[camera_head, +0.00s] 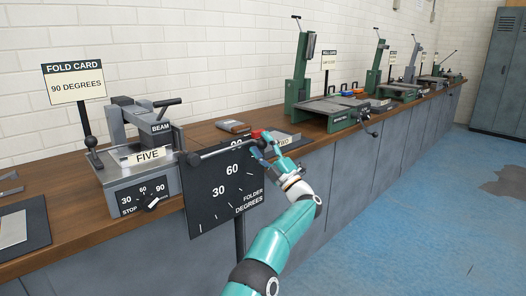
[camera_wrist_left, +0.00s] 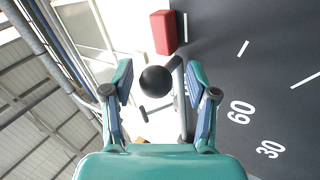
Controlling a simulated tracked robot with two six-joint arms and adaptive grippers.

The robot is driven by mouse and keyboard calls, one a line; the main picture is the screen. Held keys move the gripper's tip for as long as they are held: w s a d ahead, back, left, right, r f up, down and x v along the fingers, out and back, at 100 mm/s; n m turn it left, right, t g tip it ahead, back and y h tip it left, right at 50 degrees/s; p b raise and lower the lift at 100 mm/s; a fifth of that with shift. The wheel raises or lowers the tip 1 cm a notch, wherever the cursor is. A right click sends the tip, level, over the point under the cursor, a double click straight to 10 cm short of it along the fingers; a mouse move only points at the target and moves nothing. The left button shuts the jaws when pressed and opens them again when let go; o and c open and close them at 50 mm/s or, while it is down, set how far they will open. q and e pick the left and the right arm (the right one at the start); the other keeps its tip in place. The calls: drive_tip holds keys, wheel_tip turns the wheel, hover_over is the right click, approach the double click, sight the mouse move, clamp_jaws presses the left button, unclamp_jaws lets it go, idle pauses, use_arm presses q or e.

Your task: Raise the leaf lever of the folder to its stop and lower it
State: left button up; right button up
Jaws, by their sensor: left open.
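The folder (camera_head: 150,180) stands on the bench at the left, with a beam, a FIVE label and a stop dial. A black degree panel (camera_head: 212,203) stands in front of its right side. The leaf lever (camera_head: 217,151) crosses the top of this panel, its bar running right towards my left gripper (camera_head: 266,147). In the left wrist view the lever's black ball knob (camera_wrist_left: 155,80) shows between the two open fingers (camera_wrist_left: 162,92). I cannot tell whether either finger touches it. The far end of the lever is partly hidden by the gripper in the head view. My right gripper is out of view.
A red block (camera_wrist_left: 163,32) is close to the knob by the panel. A fold card sign (camera_head: 77,83) reads 90 degrees. Green machines (camera_head: 335,108) line the bench further right. The blue floor is clear.

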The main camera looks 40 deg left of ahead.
use_arm(q)
drive_tip(key=v, duration=1.2)
